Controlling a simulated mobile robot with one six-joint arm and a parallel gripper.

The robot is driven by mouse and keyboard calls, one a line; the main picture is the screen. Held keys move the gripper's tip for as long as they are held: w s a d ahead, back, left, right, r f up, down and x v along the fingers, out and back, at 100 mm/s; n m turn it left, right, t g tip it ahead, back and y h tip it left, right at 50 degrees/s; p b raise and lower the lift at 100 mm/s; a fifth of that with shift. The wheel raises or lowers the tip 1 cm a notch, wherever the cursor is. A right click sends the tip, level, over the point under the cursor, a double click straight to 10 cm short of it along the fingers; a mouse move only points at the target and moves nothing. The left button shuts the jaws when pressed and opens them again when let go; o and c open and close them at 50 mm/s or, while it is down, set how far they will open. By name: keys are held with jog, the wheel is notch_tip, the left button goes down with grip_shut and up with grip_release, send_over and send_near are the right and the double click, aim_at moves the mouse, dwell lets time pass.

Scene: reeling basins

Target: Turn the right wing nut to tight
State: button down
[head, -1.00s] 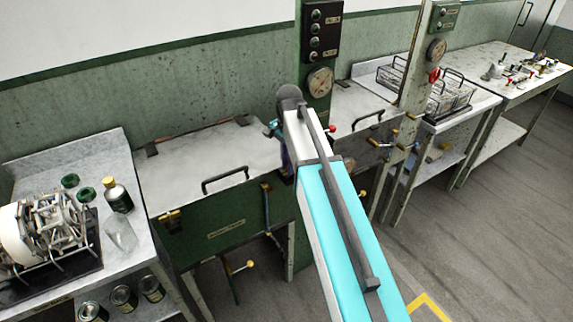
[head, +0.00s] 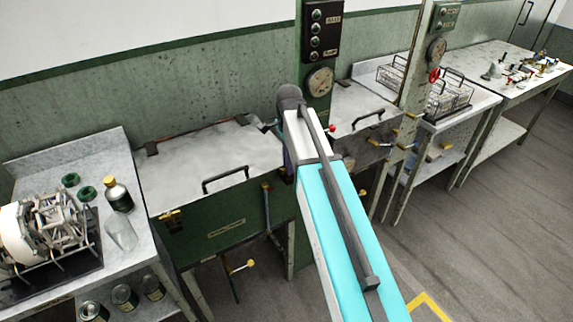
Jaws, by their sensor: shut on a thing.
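The green basin (head: 225,231) has a pale lid (head: 205,160) that lies shut, with a dark bar handle. A brass wing nut (head: 168,216) shows at the basin's front left. The right wing nut is not visible; my arm (head: 335,215) covers the basin's front right corner. My arm reaches up from the bottom right to that corner, its dark wrist joint in front of the green post.
A left bench holds a reel machine (head: 45,228), a dark bottle (head: 117,195) and a clear glass (head: 121,233). A second basin (head: 365,145) stands right of the post (head: 318,110). Wire baskets (head: 450,97) sit beyond. The floor at right is clear.

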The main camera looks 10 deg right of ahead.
jog(key=c, duration=1.7)
grip_release()
jog(key=shift+s+d, duration=0.15)
jog(key=shift+d, duration=0.1)
jog(key=shift+a, duration=0.15)
jog(key=shift+r, duration=0.1)
jog(key=shift+r+b, duration=0.3)
jog(key=shift+r, duration=0.5)
jog(key=shift+r+b, duration=1.35)
jog(key=shift+r, duration=4.65)
jog(key=shift+f, duration=0.1)
